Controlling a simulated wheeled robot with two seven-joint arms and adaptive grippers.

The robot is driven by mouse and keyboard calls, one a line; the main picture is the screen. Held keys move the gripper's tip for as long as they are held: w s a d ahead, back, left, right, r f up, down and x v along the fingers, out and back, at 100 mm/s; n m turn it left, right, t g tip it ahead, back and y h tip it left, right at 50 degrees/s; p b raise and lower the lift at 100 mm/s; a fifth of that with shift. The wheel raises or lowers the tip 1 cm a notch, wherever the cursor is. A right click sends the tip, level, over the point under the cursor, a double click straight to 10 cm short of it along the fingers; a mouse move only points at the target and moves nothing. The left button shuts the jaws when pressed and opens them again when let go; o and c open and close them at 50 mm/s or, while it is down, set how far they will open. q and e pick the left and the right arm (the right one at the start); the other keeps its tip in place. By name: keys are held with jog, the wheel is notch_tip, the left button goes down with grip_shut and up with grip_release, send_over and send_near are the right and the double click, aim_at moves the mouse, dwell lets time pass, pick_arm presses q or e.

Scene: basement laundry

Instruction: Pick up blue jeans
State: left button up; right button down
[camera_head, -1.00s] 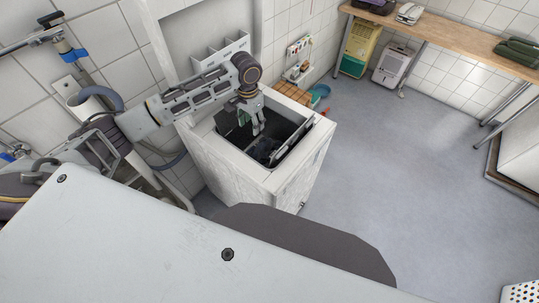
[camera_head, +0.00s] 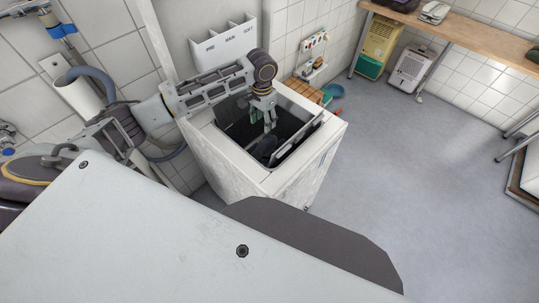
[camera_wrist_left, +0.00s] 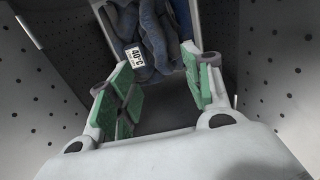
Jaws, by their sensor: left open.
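The blue jeans (camera_wrist_left: 160,35) lie crumpled inside the drum of the top-loading washing machine (camera_head: 225,160), with a white "40°C" label (camera_wrist_left: 135,56) on them. In the head view a dark bit of them (camera_head: 265,148) shows inside the opening. My left gripper (camera_head: 264,124) points down into the machine's open top. In the left wrist view the left gripper (camera_wrist_left: 165,92) is open, with its green finger pads apart. The jeans show beyond the fingertips and partly between them; I cannot tell whether they touch. My right gripper is not in view.
Perforated metal drum walls (camera_wrist_left: 265,75) stand close on both sides of my left gripper. A wooden-topped bench (camera_head: 470,35) is at the back right. The grey floor (camera_head: 410,170) to the right is clear.

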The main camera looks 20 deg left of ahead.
pick_arm(q)
send_over(264, 141)
notch_tip(264, 141, down, 7)
jog(key=shift+b, duration=0.45)
jog(key=shift+f, duration=1.55)
jog(key=shift+s+d+f+b, duration=0.1)
jog(key=shift+f+b, duration=0.45)
jog(key=shift+f, duration=1.35)
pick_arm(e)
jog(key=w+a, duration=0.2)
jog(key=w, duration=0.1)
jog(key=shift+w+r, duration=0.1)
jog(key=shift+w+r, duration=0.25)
